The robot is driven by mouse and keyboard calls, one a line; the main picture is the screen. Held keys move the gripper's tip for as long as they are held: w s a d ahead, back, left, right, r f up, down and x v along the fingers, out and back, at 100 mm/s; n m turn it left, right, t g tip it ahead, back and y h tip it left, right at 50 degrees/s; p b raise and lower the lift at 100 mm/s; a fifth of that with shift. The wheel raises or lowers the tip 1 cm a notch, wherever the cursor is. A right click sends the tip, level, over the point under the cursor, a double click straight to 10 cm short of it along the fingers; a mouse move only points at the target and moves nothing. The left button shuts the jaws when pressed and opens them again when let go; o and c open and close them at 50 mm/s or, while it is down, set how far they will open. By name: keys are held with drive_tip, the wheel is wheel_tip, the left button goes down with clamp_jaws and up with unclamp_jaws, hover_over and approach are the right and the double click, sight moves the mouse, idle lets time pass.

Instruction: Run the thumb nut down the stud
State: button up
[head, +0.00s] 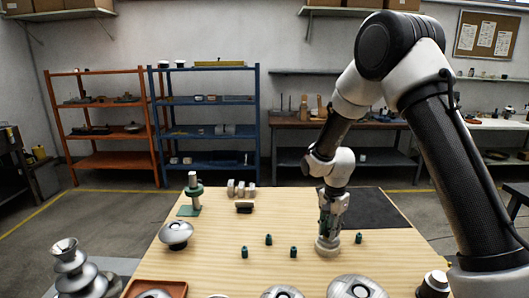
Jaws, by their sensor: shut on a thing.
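My gripper (328,232) points straight down over the right half of the wooden table. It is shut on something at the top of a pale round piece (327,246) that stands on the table. The held thing, taken to be the thumb nut, is mostly hidden by the fingers. I cannot make out a stud there or any thread. A grey upright post with a green collar (194,190) stands on a green base at the table's back left, apart from my gripper.
Several small green pegs, such as one at the front (293,252), surround the pale piece. Silver domed parts (357,287) line the table's near edge; another dome (176,233) sits left. A dark mat (377,208) lies behind right. A brown tray (172,286) is front left.

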drive_tip(key=m, duration=0.5)
drive_tip(key=o, duration=0.6)
drive_tip(key=shift+r, duration=0.1)
drive_tip(key=shift+r, duration=1.4)
drive_tip(key=o, duration=0.6)
drive_tip(key=shift+c, duration=0.3)
drive_tip(key=c, duration=0.5)
